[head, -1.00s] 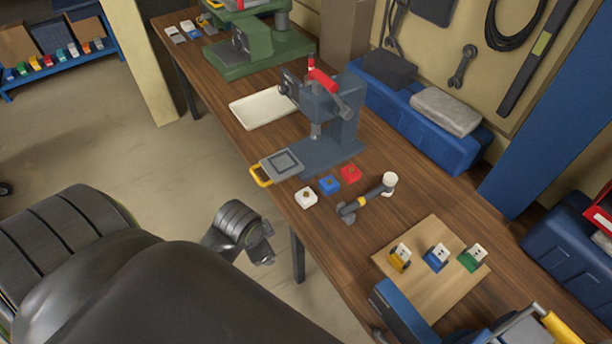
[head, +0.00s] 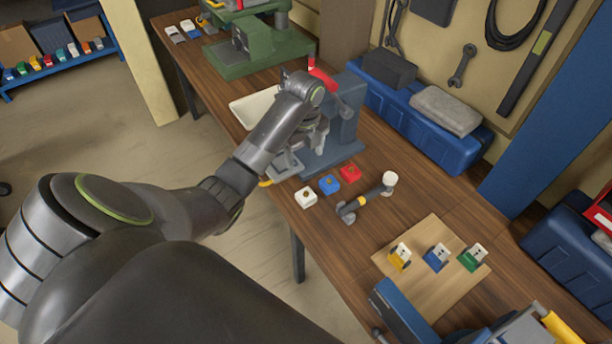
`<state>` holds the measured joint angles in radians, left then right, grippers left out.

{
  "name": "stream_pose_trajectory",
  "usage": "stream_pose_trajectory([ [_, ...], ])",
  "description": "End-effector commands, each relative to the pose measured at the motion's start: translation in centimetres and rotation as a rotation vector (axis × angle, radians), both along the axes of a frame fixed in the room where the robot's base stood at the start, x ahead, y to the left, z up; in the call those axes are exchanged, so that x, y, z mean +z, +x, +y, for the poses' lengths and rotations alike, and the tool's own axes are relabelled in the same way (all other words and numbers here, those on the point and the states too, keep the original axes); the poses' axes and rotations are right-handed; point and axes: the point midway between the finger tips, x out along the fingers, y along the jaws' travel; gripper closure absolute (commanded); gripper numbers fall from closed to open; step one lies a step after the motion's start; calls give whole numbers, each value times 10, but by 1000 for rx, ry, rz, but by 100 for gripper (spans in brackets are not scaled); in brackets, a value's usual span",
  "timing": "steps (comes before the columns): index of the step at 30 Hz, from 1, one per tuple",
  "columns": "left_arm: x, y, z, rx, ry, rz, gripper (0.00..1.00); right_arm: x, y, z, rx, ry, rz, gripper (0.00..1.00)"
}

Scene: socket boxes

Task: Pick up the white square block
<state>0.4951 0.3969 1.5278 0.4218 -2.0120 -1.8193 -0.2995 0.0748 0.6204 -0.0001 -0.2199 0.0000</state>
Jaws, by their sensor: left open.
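The white square block (head: 306,197) lies on the wooden bench near its front edge, with a small brass-coloured piece on top. A blue block (head: 329,185) and a red block (head: 350,173) lie beside it in a row to the right. My left gripper (head: 309,142) is open and points down in front of the grey press, above and beyond the white block and apart from it. It partly hides the press and its base plate. My right gripper is not in view.
The grey press (head: 342,130) stands just behind the blocks. A mallet (head: 368,199) lies to their right. A wooden board (head: 432,290) with yellow, blue and green socket pieces is nearer. A white tray (head: 252,107) lies beyond the press.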

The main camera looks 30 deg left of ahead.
Motion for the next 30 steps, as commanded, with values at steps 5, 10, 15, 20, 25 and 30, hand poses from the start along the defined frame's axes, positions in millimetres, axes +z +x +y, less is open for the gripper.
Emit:
stream_pose_trajectory([
  [5,-21,0,0,2,1,0,29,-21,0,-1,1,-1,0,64],
  [10,-41,0,0,3,1,-1,29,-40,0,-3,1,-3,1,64],
  [15,-59,0,0,3,0,-2,29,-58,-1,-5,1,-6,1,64],
  [20,-77,0,0,4,0,-2,29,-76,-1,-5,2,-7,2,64],
  [25,-96,0,-1,4,1,-3,29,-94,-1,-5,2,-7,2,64],
  [30,-114,0,-1,4,1,-3,29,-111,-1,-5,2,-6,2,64],
])
